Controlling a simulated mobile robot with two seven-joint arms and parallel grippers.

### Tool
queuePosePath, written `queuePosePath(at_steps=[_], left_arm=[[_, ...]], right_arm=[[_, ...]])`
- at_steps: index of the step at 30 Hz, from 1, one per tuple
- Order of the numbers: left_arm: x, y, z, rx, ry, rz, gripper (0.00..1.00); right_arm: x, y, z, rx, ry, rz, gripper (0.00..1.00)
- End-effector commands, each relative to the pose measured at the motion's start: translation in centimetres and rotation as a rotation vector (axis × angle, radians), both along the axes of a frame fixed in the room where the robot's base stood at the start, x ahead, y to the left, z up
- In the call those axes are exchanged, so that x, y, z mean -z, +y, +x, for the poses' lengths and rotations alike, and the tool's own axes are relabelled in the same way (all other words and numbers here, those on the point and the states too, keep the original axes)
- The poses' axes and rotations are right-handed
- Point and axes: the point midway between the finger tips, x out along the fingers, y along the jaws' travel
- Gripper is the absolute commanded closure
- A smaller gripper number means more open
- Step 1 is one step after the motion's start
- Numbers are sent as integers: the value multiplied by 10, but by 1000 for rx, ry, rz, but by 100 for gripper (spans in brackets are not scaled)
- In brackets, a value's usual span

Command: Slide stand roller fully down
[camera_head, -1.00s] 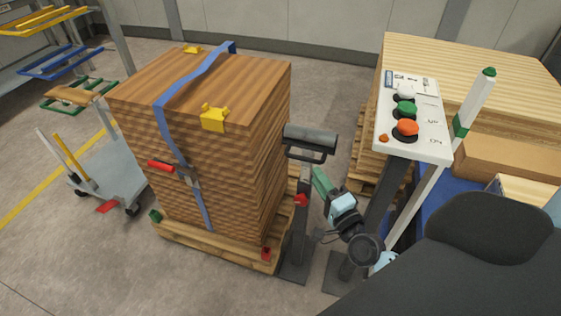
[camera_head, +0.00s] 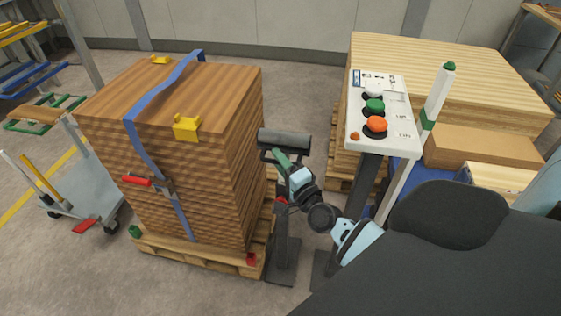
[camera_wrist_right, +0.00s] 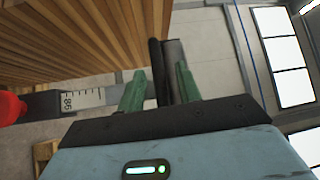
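The stand roller (camera_head: 284,139) is a dark grey cylinder with a black bar beneath it, on top of a dark post beside the strapped wood stack. It appears raised, well above the floor. In the right wrist view the roller (camera_wrist_right: 175,68) and the black bar run between my green fingers. My right gripper (camera_head: 279,158) is just below the roller, at the bar. Its fingers (camera_wrist_right: 160,88) are apart, with visible gaps to the bar. A scale reading 85 (camera_wrist_right: 85,98) and a red knob (camera_wrist_right: 10,108) show on the post. My left gripper is not in view.
The strapped wood stack (camera_head: 185,100) on a pallet stands close left of the post. A control panel (camera_head: 378,120) with several buttons stands to the right. Lumber (camera_head: 440,75) lies behind it. A trolley (camera_head: 75,195) stands at far left.

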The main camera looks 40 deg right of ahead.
Motion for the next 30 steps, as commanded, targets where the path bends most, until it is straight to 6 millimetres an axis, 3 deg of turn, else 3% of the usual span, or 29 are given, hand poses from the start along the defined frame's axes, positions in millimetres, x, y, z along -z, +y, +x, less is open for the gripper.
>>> queuePosePath(at_steps=[6,14,24,30], left_arm=[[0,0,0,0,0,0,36],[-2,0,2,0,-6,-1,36],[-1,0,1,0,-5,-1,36],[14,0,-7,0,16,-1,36]], right_arm=[[0,0,0,0,0,0,66],[0,0,0,0,0,0,100],[2,0,0,0,1,0,100],[20,0,-1,1,7,1,100]])
